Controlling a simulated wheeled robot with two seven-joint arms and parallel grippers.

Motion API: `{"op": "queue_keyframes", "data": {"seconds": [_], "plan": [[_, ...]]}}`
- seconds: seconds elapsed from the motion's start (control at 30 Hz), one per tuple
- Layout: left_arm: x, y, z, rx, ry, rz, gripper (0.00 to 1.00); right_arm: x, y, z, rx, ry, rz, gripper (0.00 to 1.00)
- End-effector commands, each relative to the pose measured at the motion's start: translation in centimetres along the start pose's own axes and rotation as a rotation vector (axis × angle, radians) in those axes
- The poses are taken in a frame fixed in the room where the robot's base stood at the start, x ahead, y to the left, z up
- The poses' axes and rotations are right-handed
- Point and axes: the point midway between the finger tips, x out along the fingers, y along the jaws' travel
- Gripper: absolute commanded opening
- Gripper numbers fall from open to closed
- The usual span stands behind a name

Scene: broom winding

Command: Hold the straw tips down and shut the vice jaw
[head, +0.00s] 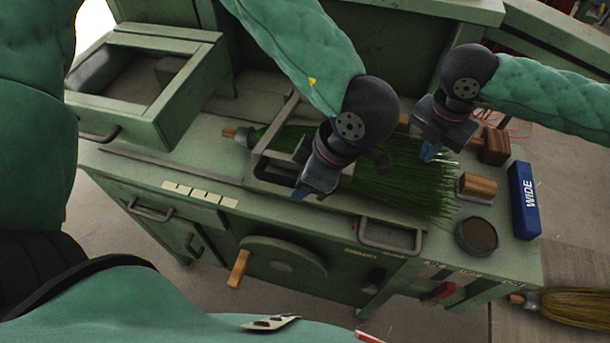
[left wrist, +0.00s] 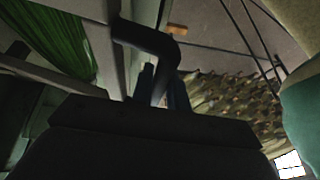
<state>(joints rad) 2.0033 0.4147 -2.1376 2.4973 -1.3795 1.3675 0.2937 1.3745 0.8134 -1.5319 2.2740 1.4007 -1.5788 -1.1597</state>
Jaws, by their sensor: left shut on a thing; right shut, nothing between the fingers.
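A broom head of green straw (head: 395,178) lies on the green bench, its tips fanned to the right; the straw also shows in the left wrist view (left wrist: 55,40). A grey metal vice jaw frame (head: 268,158) spans the straw near its bound end. My left gripper (head: 300,194) is at the front of the frame, its blue fingers shut on a dark bent handle (left wrist: 150,40). My right gripper (head: 429,152) is shut and empty at the back side of the straw fan, near the tips. Whether it touches the straw is unclear.
A blue WIDE box (head: 524,200), a round dark tin (head: 477,236) and wooden blocks (head: 478,187) stand right of the tips. A green open-topped box (head: 150,85) is at the back left. A hand wheel (head: 283,265) is on the bench front. Another broom (head: 575,305) lies lower right.

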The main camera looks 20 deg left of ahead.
Motion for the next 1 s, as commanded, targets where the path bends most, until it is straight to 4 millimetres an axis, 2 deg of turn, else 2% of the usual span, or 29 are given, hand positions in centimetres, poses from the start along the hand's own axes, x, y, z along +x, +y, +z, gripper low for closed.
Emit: {"op": "queue_keyframes", "data": {"seconds": [0.03, 0.4, 0.87, 1.0], "plan": [[0.9, -0.6, 0.2, 0.008, 0.002, -0.012, 0.0, 0.1, 0.0, 0.0, 0.0, 0.0, 0.0, 0.0], [4.4, -1.1, 1.8, 0.008, 0.001, -0.012, 0.0, 0.0, 0.0, 0.0, 0.0, 0.0, 0.0, 0.0], [4.5, -1.2, 1.8, 0.009, 0.002, -0.011, 0.0, 0.0, 0.0, 0.0, 0.0, 0.0, 0.0, 0.0], [5.7, -1.3, 2.2, 0.01, 0.003, -0.015, 0.0, 0.0, 0.0, 0.0, 0.0, 0.0, 0.0, 0.0]]}}
